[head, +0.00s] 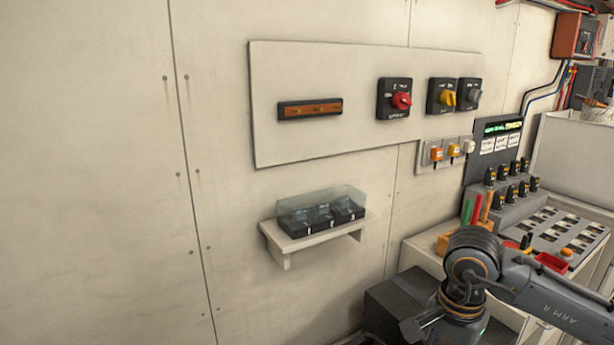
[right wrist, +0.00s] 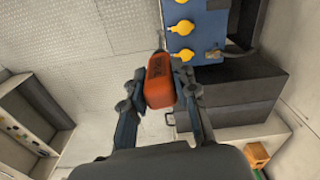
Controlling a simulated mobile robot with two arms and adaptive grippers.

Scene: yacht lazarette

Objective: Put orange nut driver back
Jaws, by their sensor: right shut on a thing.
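In the right wrist view, my right gripper (right wrist: 160,88) is shut on the orange nut driver (right wrist: 159,80). Its orange-red handle lies between the fingers, and a thin dark part shows beyond its far end. In the head view, my right gripper (head: 420,327) is low at the right of centre, in front of a dark box; the held tool cannot be made out there. An orange block (head: 452,243) on the bench at right holds upright handles coloured green, red and orange. My left gripper is out of view.
A dark box (head: 400,298) stands below and beside the bench. A small shelf (head: 312,238) with a clear-covered case juts from the wall. A red tray (head: 550,262) lies on the bench. In the wrist view, a blue panel (right wrist: 205,35) with yellow knobs is near the tool.

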